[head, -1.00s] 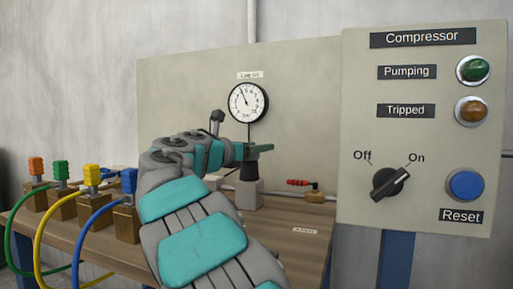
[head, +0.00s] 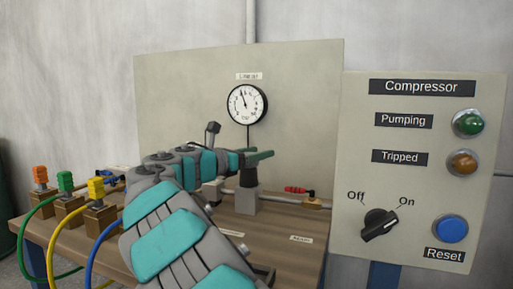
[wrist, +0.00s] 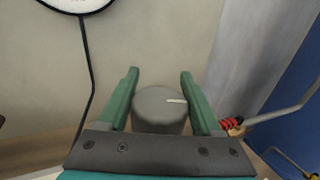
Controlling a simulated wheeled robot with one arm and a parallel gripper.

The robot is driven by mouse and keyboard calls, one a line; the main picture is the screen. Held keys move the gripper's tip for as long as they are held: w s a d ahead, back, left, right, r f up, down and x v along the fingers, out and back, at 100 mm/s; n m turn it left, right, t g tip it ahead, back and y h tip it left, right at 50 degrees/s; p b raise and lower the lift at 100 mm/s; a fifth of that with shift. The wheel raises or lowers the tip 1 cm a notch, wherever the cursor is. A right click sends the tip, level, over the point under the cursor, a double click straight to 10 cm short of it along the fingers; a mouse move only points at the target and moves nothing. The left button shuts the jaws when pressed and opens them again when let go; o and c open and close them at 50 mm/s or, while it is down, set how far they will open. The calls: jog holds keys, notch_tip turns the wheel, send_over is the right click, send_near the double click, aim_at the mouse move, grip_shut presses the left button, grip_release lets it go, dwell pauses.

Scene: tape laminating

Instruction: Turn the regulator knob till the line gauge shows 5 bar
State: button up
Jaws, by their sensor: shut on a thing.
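The regulator knob (wrist: 158,112) is a grey cylinder with a white line on its top, pointing right in the wrist view. My gripper (wrist: 159,76) has its green fingers on both sides of the knob and is shut on it. The line gauge (head: 247,103) is a round white dial with a black rim on the back board. Its needle points up and slightly left; the numbers are too small to read.
The compressor panel (head: 350,230) stands at the right, its switch (head: 380,225) towards On and its green Pumping lamp (head: 468,123) above. Several coloured valves with hoses, such as the yellow one (head: 96,188), stand at the left. A red-handled valve (head: 299,190) is right of the regulator.

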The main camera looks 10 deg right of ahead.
jog(key=shift+a+r, duration=0.1)
jog(key=o, duration=1.4)
jog(key=s+r, duration=0.1)
jog(key=s, duration=0.4)
jog(key=s+r, duration=0.2)
jog(key=s, duration=0.3)
jog(key=s+r+b, duration=0.1)
jog(key=s, duration=0.5)
jog(key=shift+a+r, duration=0.15)
jog(key=shift+r, duration=0.25)
